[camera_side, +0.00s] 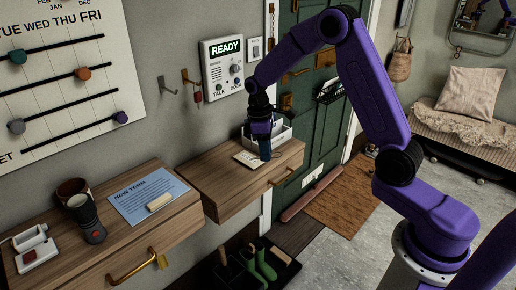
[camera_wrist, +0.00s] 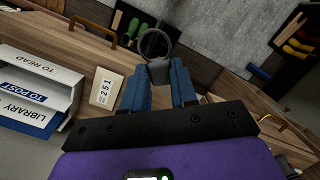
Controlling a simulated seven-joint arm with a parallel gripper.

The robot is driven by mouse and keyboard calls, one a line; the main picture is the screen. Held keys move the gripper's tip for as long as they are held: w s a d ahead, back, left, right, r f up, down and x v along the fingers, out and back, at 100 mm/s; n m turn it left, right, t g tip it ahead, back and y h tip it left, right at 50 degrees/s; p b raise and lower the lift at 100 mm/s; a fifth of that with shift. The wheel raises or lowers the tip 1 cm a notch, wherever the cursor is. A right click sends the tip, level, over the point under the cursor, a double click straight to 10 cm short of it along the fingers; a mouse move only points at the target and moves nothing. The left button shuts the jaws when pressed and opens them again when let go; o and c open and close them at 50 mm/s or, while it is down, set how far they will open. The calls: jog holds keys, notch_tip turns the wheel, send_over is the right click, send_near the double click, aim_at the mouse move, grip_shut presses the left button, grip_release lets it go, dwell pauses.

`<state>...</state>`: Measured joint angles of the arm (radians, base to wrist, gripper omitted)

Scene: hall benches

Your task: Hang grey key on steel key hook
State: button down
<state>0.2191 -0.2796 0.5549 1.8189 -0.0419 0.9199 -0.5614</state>
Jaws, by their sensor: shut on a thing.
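My gripper (camera_side: 265,148), with blue fingers, is low over the right wooden shelf in the side view. In the wrist view my gripper (camera_wrist: 160,76) is shut on the grey key (camera_wrist: 158,70). The key's round ring end (camera_wrist: 155,43) sticks out beyond the fingertips. In the side view the key is too small or hidden to make out. The steel key hook (camera_side: 166,86) is on the wall, up and left of the gripper and well apart from it. It looks empty.
A brass hook (camera_side: 188,77) with a red item hanging stands right beside the steel hook. An intercom panel (camera_side: 222,67) is on the wall to its right. A white letter tray (camera_side: 278,131) and a card (camera_side: 249,159) numbered 251 (camera_wrist: 103,91) are on the shelf by the gripper.

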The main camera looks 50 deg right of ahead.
jog(key=n, duration=0.1)
jog(key=n+h, duration=0.1)
jog(key=shift+w+d+r+n+g, duration=0.2)
jog(key=shift+w+d+n+g, duration=0.05)
jog(key=shift+n+g, duration=0.15)
jog(key=w+r+n+t+h, duration=0.6)
jog(key=n+h, duration=0.3)
jog(key=n, duration=0.5)
jog(key=w+a+r+n+t+y, duration=0.3)
jog(key=a+r+n+t, duration=0.15)
jog(key=a+t, duration=0.2)
jog(key=w+a+r+n+t+y, duration=0.3)
jog(key=a+n+t, duration=0.3)
jog(key=a, duration=0.1)
jog(key=w+f, duration=0.2)
jog(key=w, duration=0.8)
jog(key=shift+d+f, duration=0.15)
jog(key=shift+f, duration=0.15)
